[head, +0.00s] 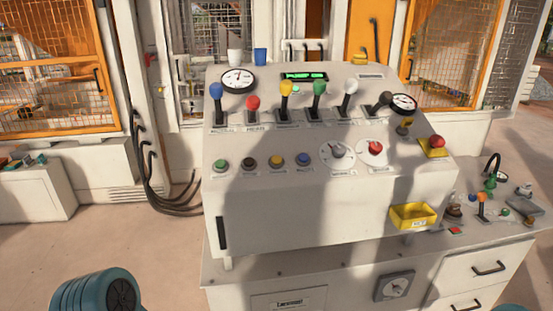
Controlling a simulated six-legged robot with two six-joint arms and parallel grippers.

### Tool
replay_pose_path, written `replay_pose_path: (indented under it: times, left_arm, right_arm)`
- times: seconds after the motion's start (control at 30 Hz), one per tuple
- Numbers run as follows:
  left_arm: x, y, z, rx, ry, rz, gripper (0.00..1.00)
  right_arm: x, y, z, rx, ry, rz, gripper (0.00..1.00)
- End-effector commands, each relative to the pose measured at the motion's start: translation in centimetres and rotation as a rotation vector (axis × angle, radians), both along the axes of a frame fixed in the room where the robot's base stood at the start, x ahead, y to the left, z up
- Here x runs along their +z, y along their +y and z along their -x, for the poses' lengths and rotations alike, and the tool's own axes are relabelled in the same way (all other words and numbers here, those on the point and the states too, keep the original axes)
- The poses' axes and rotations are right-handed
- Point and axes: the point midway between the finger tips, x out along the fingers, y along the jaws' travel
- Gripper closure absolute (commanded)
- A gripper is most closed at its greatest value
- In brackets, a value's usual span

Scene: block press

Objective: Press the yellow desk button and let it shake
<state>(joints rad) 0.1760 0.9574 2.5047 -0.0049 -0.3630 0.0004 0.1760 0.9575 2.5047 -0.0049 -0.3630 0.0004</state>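The yellow desk button (276,160) is a small round yellow cap with a dark rim. It sits in the lower row on the sloped face of the white control desk (300,222), between a dark brown button (249,162) on its left and a blue button (304,159) on its right. A green button (221,165) is at the row's left end. Whether the yellow button is pushed in is too small to tell. Neither my left nor my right gripper is in view.
Above the buttons stand several levers with coloured knobs, including a red knob (253,103) and a yellow knob (286,87). Two dials (336,154) (375,152) lie right of the row. A red mushroom button (437,141) and yellow tray (413,215) are farther right.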

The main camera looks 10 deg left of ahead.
Motion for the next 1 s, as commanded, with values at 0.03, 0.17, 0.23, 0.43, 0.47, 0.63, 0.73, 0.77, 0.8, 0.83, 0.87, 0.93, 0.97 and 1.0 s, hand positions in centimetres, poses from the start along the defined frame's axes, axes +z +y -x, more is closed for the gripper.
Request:
replay_pose_path:
  times: [0.03, 0.17, 0.23, 0.43, 0.47, 0.63, 0.73, 0.77, 0.8, 0.83, 0.87, 0.93, 0.97, 1.0]
  left_arm:
    - [0.00, 0.00, 0.00, 0.000, 0.000, 0.000, 0.41]
    - [0.00, 0.00, 0.01, 0.000, 0.000, 0.000, 0.84]
    - [0.00, 0.00, 0.01, 0.000, 0.000, 0.000, 1.00]
    - [0.00, 0.00, 0.00, 0.000, 0.000, 0.000, 1.00]
    - [0.00, 0.00, 0.00, 0.000, 0.000, 0.000, 1.00]
    - [0.00, 0.00, 0.00, 0.000, 0.000, 0.000, 1.00]
    - [0.00, 0.00, 0.00, 0.000, 0.000, 0.000, 1.00]
    - [0.00, 0.00, 0.01, 0.000, 0.000, 0.000, 1.00]
    - [0.00, 0.00, 0.00, 0.000, 0.000, 0.000, 1.00]
    - [0.00, 0.00, 0.00, 0.000, 0.000, 0.000, 1.00]
    - [0.00, 0.00, 0.00, 0.000, 0.000, 0.000, 1.00]
    - [0.00, 0.00, 0.00, 0.000, 0.000, 0.000, 1.00]
    - [0.00, 0.00, 0.00, 0.000, 0.000, 0.000, 1.00]
    - [0.00, 0.00, 0.00, 0.000, 0.000, 0.000, 1.00]
  right_arm:
    - [0.00, 0.00, 0.00, 0.000, 0.000, 0.000, 0.57]
    - [0.00, 0.00, 0.00, 0.000, 0.000, 0.000, 0.57]
    - [0.00, 0.00, 0.00, 0.000, 0.000, 0.000, 0.57]
    - [0.00, 0.00, 0.00, 0.000, 0.000, 0.000, 0.57]
    - [0.00, 0.00, 0.00, 0.000, 0.000, 0.000, 0.57]
    - [0.00, 0.00, 0.00, 0.000, 0.000, 0.000, 0.57]
    - [0.00, 0.00, 0.00, 0.000, 0.000, 0.000, 0.57]
    - [0.00, 0.00, 0.00, 0.000, 0.000, 0.000, 0.57]
    - [0.00, 0.00, 0.00, 0.000, 0.000, 0.000, 0.57]
    - [0.00, 0.00, 0.00, 0.000, 0.000, 0.000, 0.57]
    - [0.00, 0.00, 0.00, 0.000, 0.000, 0.000, 0.57]
    - [0.00, 0.00, 0.00, 0.000, 0.000, 0.000, 0.57]
    - [0.00, 0.00, 0.00, 0.000, 0.000, 0.000, 0.57]
    - [0.00, 0.00, 0.00, 0.000, 0.000, 0.000, 0.57]
